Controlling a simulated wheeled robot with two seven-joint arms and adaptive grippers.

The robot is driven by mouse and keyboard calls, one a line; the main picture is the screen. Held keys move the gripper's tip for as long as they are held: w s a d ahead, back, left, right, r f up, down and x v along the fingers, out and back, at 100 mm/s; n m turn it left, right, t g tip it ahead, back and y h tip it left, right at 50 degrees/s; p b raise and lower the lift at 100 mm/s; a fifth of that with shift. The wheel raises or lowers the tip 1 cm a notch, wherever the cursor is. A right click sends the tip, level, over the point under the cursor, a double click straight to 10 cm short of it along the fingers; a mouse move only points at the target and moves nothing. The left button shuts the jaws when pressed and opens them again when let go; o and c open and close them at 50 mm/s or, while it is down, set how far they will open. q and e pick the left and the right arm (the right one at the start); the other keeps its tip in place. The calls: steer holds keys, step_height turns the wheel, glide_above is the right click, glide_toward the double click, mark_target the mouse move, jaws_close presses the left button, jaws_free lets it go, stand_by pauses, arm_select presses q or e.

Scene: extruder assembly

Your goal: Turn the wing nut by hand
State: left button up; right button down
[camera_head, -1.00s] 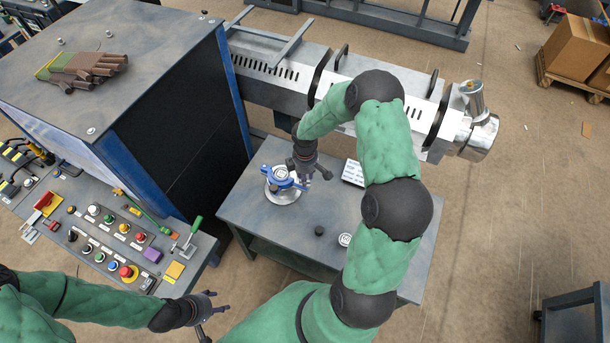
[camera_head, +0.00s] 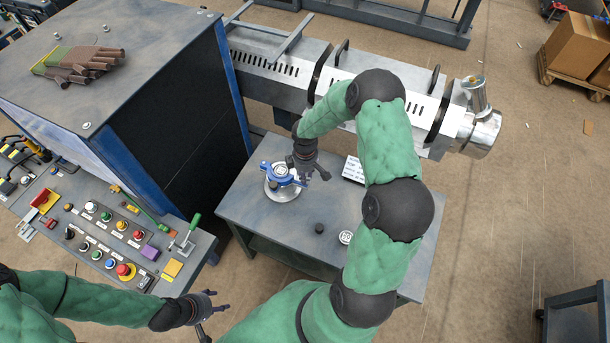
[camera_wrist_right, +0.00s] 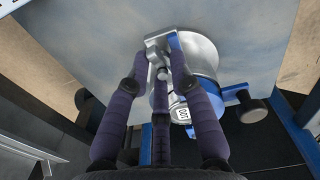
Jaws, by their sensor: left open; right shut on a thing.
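A blue clamp-like fixture (camera_head: 281,174) with a round silver base (camera_head: 283,193) stands on the small grey table. My right gripper (camera_head: 312,172) reaches down at its right side. In the right wrist view my right gripper (camera_wrist_right: 161,66) is shut on a silver metal piece, which looks like the wing nut (camera_wrist_right: 157,42). The silver disc (camera_wrist_right: 202,57) and blue body lie just right of the fingers. In the head view the wing nut is hidden by the gripper. My left gripper (camera_head: 207,303) is open and empty, low in front of the control panel, away from the fixture.
The control panel (camera_head: 85,230) stands at left and the extruder barrel (camera_head: 285,70) behind.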

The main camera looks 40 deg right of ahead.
steer(key=shift+f+m+b, duration=0.1)
steer(key=shift+m+b, duration=0.55)
steer(key=shift+m, duration=0.35)
steer(key=c, duration=1.3)
jaws_free()
steer(key=shift+c, duration=0.2)
steer(key=shift+r+p, duration=0.2)
steer(key=shift+p, duration=0.15)
steer(key=shift+r+p, duration=2.15)
steer(key=shift+r, duration=0.8)
